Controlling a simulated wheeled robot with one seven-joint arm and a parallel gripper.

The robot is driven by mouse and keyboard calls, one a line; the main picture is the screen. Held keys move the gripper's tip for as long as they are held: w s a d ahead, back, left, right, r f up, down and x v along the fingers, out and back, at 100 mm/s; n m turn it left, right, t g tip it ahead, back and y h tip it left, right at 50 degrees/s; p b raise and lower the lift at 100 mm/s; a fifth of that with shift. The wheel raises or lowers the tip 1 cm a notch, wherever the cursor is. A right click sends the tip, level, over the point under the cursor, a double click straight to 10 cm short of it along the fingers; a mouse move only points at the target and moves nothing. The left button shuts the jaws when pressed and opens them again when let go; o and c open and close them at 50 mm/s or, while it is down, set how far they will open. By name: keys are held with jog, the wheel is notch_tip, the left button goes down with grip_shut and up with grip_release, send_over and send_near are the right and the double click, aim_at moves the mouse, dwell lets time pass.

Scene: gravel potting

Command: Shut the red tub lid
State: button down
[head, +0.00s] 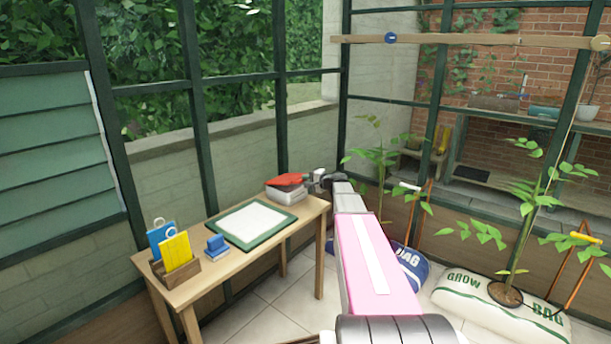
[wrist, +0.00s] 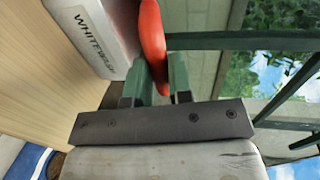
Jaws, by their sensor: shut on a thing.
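The tub (head: 287,196) is pale grey and stands at the right end of the wooden table. Its red lid (head: 287,180) shows above it and looks tilted, partly raised from the rim. In the wrist view the lid is a thick red edge (wrist: 152,38), beside the pale tub wall (wrist: 95,30) with dark lettering. My gripper (head: 314,181) is at the right side of the tub. In the wrist view its two green fingers (wrist: 159,80) are closed on the red lid's edge.
Grow bags (head: 470,305) with plants stand on the floor at right. Glazed walls stand behind the table.

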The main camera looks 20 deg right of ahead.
jog(key=shift+s+d+f, duration=0.1)
jog(key=shift+s+f, duration=0.1)
jog(key=shift+f, duration=1.4)
jog(key=shift+s+d+f, duration=0.1)
jog(key=shift+s+f, duration=0.05)
jog(key=shift+f, duration=1.45)
jog(key=c, duration=1)
grip_release()
jog(key=shift+f, duration=0.1)
jog(key=shift+c, duration=0.2)
jog(key=shift+r, duration=0.2)
jog(key=shift+s+d, duration=0.1)
jog(key=shift+s, duration=0.05)
jog(key=v, duration=1)
